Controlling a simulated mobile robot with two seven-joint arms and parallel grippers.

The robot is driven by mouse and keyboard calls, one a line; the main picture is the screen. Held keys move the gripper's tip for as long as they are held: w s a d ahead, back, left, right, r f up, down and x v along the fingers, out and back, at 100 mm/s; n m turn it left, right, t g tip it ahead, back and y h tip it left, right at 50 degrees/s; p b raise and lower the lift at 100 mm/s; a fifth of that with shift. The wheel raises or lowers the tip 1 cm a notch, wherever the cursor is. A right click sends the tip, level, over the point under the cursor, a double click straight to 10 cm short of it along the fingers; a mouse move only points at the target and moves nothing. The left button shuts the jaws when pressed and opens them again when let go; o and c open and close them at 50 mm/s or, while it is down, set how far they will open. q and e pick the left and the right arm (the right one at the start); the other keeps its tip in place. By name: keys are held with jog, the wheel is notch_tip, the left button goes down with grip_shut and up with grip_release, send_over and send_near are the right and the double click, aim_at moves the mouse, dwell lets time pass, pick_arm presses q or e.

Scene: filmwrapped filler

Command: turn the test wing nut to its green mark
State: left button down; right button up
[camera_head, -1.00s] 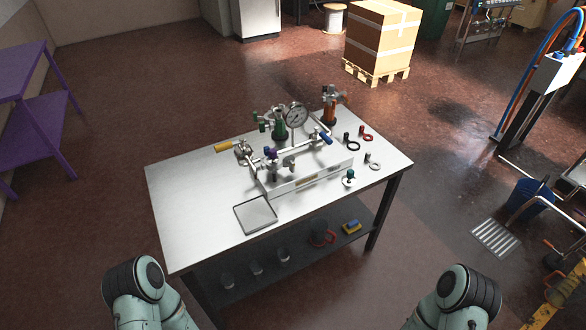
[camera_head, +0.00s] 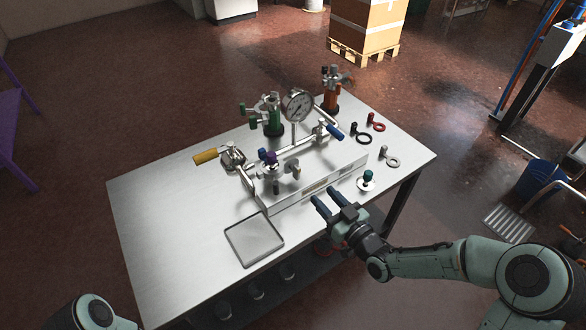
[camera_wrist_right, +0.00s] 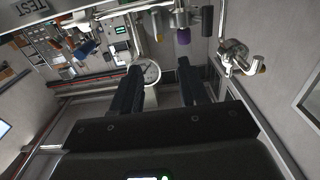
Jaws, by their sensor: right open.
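The test rig is a pipe manifold on a metal rail (camera_head: 318,187) on the table. It carries a round gauge (camera_head: 297,105), a purple knob (camera_head: 270,158) and small metal fittings (camera_head: 294,170). I cannot tell for sure which fitting is the test wing nut, and no green mark is clear. A "TEST" label (camera_wrist_right: 25,8) shows in the right wrist view. My right gripper (camera_head: 317,197) is open and empty, just in front of the rail, fingers pointing toward the rig. Its two fingers (camera_wrist_right: 159,68) are apart in the wrist view. My left gripper is out of view.
A yellow handle (camera_head: 206,156) and a blue handle (camera_head: 335,131) stick out from the rig. A shallow tray (camera_head: 230,237) lies at the front. Loose rings (camera_head: 392,162) and a teal-knobbed piece (camera_head: 367,178) are on the right. The table's left part (camera_head: 150,210) is clear.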

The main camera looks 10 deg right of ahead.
aim_at(299, 170)
jog(key=b+x, duration=0.1)
jog(key=x, duration=1.1)
jog(key=shift+f, duration=0.1)
jog(key=shift+s, duration=0.1)
grip_shut()
